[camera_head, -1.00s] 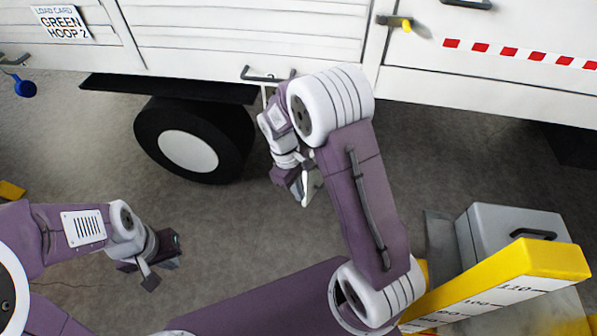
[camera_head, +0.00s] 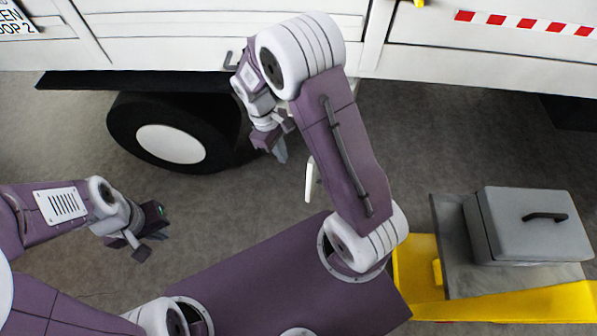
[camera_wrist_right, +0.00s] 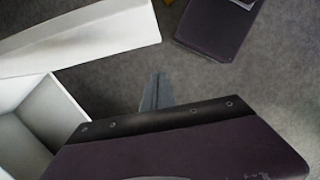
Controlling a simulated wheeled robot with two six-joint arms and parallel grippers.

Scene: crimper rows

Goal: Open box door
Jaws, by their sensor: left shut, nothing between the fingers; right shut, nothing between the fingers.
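The white side of a truck (camera_head: 210,30) runs along the top of the head view, with a dark handle (camera_head: 231,62) partly hidden by my right arm. A thin white piece (camera_head: 311,180) hangs below it, partly behind my right arm. In the right wrist view a white panel (camera_wrist_right: 80,42) stands swung out beside an open white box (camera_wrist_right: 30,115), whose hollow inside shows. My right gripper (camera_head: 280,150) is shut and empty, to the left of the thin white piece and apart from it; its fingertip also shows in the wrist view (camera_wrist_right: 157,92). My left gripper (camera_head: 152,240) is shut, over bare floor.
A black wheel (camera_head: 175,138) is under the truck at left. A grey case (camera_head: 525,240) with a dark handle sits on a yellow-framed stand (camera_head: 420,265) at right. Grey floor lies open between the truck and my base.

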